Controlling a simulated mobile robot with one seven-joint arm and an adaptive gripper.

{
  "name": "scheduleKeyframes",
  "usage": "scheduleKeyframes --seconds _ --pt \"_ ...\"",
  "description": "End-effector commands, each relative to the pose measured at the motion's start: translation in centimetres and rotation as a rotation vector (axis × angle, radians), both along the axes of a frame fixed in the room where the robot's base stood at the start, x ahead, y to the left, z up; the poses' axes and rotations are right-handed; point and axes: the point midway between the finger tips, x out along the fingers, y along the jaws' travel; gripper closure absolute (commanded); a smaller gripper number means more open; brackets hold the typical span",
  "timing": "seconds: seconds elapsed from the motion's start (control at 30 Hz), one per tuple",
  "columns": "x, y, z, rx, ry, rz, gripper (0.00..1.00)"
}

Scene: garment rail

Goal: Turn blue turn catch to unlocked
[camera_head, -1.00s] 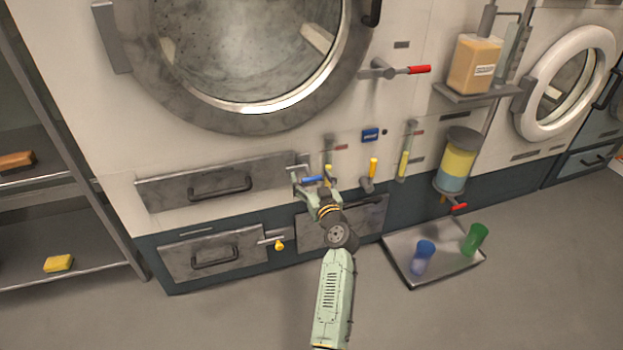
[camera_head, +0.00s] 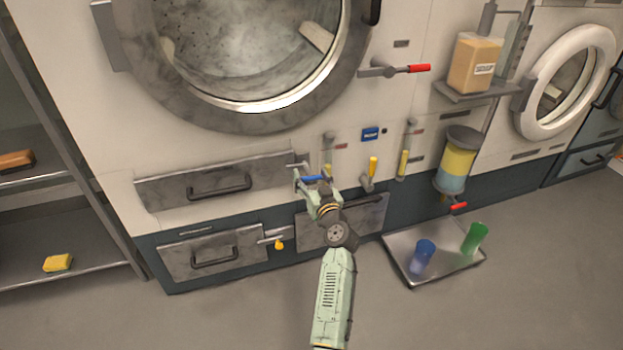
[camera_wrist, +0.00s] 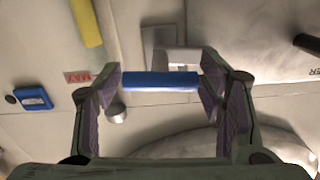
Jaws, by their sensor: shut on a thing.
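The blue turn catch (camera_head: 314,178) is on the machine front at the right end of the upper grey drawer. Its handle lies about level in the head view. In the wrist view the blue handle (camera_wrist: 160,82) runs across the picture between the two fingers, in front of a grey metal bracket (camera_wrist: 172,60). My gripper hides part of the catch's mount in the head view.
A yellow-handled catch (camera_head: 278,244) sits by the lower drawer (camera_head: 225,243). A tray (camera_head: 440,272) with blue and green cups lies on the floor at right. The round door (camera_head: 240,112) is above.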

Motion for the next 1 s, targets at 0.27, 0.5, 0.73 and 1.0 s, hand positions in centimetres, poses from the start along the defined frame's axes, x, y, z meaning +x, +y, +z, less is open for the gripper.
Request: scheduleKeyframes --seconds 0.27,0.5,0.73,1.0 --pt "0.05 0.05 0.01 0.21 0.066 0.002 0.65" --pt "0.07 0.02 0.1 0.429 0.137 0.002 0.65" --pt "0.09 -0.04 0.14 0.636 0.204 0.0 0.65" --pt "0.11 0.0 0.18 0.881 0.285 0.001 0.65"
